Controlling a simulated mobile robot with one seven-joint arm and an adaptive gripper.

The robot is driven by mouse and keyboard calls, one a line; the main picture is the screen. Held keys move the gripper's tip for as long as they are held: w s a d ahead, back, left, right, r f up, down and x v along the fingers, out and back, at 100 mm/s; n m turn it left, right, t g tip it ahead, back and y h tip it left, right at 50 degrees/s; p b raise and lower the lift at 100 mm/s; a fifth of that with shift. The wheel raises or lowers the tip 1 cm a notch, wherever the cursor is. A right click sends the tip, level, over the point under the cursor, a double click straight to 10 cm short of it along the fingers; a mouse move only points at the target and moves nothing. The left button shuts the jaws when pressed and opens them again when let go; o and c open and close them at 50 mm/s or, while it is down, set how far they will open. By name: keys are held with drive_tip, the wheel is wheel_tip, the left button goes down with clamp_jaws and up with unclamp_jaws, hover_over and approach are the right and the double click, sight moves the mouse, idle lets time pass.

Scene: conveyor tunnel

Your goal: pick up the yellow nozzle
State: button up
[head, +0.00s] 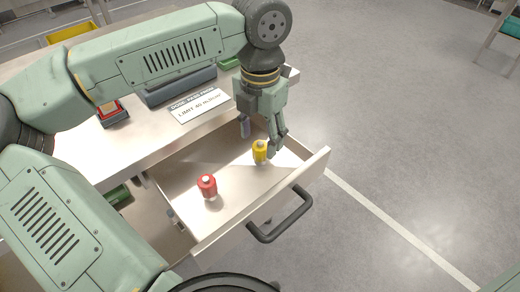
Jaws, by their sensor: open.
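The yellow nozzle (260,151) stands upright in an open drawer (233,206), toward its right side. My gripper (262,140) reaches down over the drawer from above. Its fingers are open, one on the left and one on the right of the yellow nozzle. I cannot tell from this single view whether a finger touches it.
A red nozzle (207,186) stands in the drawer to the left. The drawer's front has a dark handle (281,216). The table above holds a limit sign (199,105), a grey bin (178,87) and a small red item (109,110). Open floor lies to the right.

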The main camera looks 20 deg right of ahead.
sight(260, 143)
drive_tip(key=shift+w+d+f+p, duration=0.15)
drive_tip(key=shift+f+p, duration=0.1)
drive_tip(key=shift+f, duration=0.6)
drive_tip(key=shift+w+a+f+p, duration=0.1)
drive_tip(key=shift+f+p, duration=0.15)
drive_tip(key=shift+f, duration=0.65)
drive_tip(key=shift+w+d+f+p, duration=0.15)
drive_tip(key=shift+f+p, duration=0.1)
drive_tip(key=shift+f, duration=0.6)
drive_tip(key=c, duration=1.2)
